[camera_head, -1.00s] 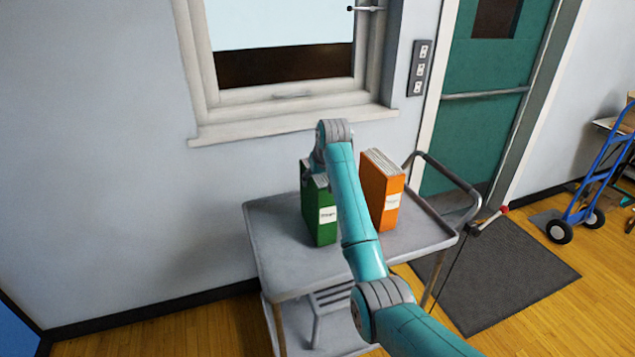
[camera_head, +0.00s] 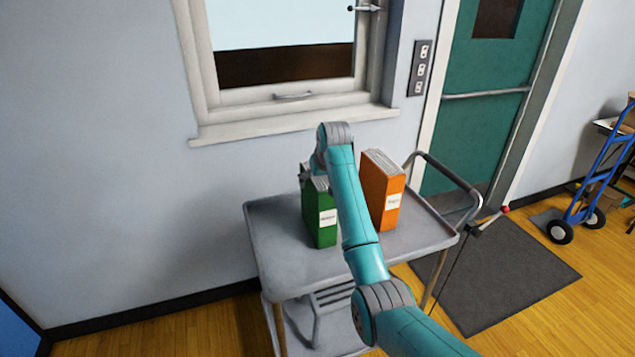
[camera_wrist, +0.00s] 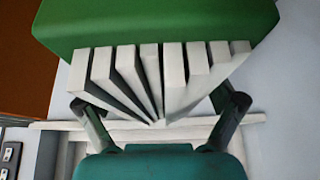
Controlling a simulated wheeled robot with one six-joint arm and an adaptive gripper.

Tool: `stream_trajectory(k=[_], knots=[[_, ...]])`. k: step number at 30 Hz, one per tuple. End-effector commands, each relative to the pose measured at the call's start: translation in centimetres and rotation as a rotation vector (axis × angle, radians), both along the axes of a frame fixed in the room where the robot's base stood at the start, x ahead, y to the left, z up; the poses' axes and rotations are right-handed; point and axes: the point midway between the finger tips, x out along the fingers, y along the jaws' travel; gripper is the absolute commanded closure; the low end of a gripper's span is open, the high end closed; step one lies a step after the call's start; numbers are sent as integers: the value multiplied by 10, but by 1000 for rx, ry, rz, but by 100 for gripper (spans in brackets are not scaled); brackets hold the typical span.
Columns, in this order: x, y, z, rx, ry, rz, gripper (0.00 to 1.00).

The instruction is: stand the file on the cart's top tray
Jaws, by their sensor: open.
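A green file (camera_head: 320,222) stands upright on the cart's grey top tray (camera_head: 285,262), left of centre, with its labelled spine facing me. My gripper (camera_wrist: 160,103) is open, with one finger on each side of the file's page end in the wrist view. The green cover (camera_wrist: 160,22) and pale pages fill the top of that view. I cannot tell whether either finger touches the file. In the head view my arm hides most of the gripper and the file's right side.
An orange file (camera_head: 381,190) stands upright on the tray just right of my arm. The cart's push handle (camera_head: 450,178) is at the right. A window sill (camera_head: 290,126) and wall are behind the cart. The tray's left front is clear.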

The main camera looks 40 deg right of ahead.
Motion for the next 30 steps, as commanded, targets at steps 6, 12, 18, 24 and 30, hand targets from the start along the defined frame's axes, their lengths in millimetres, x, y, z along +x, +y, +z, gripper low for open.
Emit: stream_trajectory(k=[6,12,18,24,30], knots=[[-17,4,33,-1,-4,0,6],[-36,9,68,-1,-4,0,6],[-49,13,91,-1,-2,0,6],[-54,14,100,0,0,0,6],[-54,14,100,0,0,0,6]])
